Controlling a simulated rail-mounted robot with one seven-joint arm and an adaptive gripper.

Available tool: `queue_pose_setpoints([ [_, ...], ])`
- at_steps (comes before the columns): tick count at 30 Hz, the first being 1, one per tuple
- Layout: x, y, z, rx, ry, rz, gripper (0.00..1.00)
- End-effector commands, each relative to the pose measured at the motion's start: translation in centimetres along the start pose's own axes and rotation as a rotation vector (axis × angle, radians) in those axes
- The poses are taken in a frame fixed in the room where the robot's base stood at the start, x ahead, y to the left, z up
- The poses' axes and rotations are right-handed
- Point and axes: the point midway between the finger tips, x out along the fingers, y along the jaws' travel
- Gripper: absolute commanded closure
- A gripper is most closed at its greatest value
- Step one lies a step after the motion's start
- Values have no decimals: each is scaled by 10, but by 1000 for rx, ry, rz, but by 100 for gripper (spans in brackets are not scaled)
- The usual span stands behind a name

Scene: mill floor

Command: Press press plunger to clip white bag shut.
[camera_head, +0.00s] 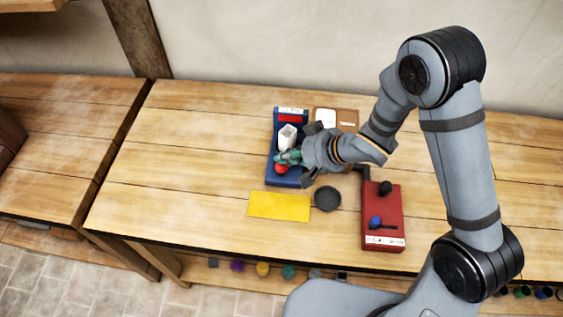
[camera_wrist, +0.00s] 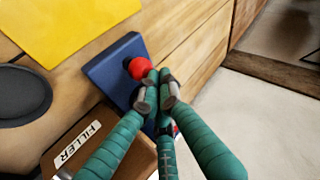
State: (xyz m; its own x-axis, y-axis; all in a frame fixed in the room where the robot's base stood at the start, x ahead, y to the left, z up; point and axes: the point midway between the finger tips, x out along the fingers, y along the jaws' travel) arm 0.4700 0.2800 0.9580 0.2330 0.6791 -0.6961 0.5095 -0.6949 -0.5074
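The blue press (camera_head: 291,178) lies on the workbench, with a red panel and a white label at its far end. It also shows in the wrist view (camera_wrist: 107,72). A red ball knob, likely the press plunger (camera_head: 281,169), is near its front end and beside my fingertips in the wrist view (camera_wrist: 135,68). The white bag (camera_head: 287,137) stands upright on the press, just beyond my gripper; my fingers hide it in the wrist view. My gripper (camera_head: 285,157) reaches in from the right. Its green fingers converge with grey tips together (camera_wrist: 157,94), and nothing shows between them.
A yellow mat (camera_head: 279,206) and a black disc (camera_head: 327,199) lie in front of the press. A red box (camera_head: 382,230) with black and blue knobs is at the right. A brown board (camera_head: 347,116), labelled FILLER in the wrist view (camera_wrist: 57,166), is behind. The bench's left side is clear.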

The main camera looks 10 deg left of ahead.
Motion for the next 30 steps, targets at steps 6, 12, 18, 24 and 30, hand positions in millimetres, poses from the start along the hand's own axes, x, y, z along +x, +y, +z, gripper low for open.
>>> queue_pose_setpoints([
  [6,2,2,2,0,-1,1,100],
  [12,4,3,4,1,-2,1,100],
  [18,6,5,5,1,-2,1,100],
  [24,8,6,7,1,-3,2,100],
  [30,7,6,7,2,-4,2,100],
])
